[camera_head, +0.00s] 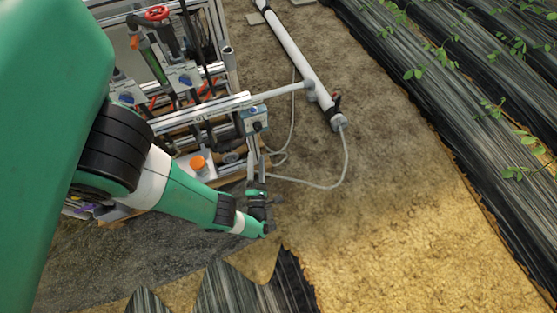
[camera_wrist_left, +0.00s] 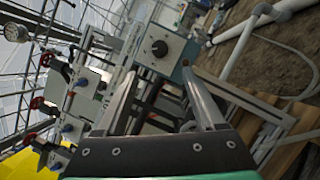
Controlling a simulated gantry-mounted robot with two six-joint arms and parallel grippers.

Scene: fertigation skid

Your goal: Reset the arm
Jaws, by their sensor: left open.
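My left arm, green, white and black, reaches in from the left in the head view. My left gripper (camera_head: 256,168) is at its end, beside the front right corner of the skid (camera_head: 215,112). Its two grey fingers are apart with nothing seen between them. In the left wrist view the gripper (camera_wrist_left: 160,88) is open and points toward a grey box with a black knob (camera_wrist_left: 159,48), which stands beyond the fingertips. My right gripper is not in view.
The metal-framed skid carries red-handled valves (camera_wrist_left: 41,104), a pressure gauge (camera_wrist_left: 15,32) and an orange cap (camera_head: 198,163). A white pipe (camera_head: 297,55) lies on the soil, joined by a thin hose (camera_head: 335,184). Plastic-covered plant rows (camera_head: 455,95) lie right. Bare soil (camera_head: 385,220) lies between.

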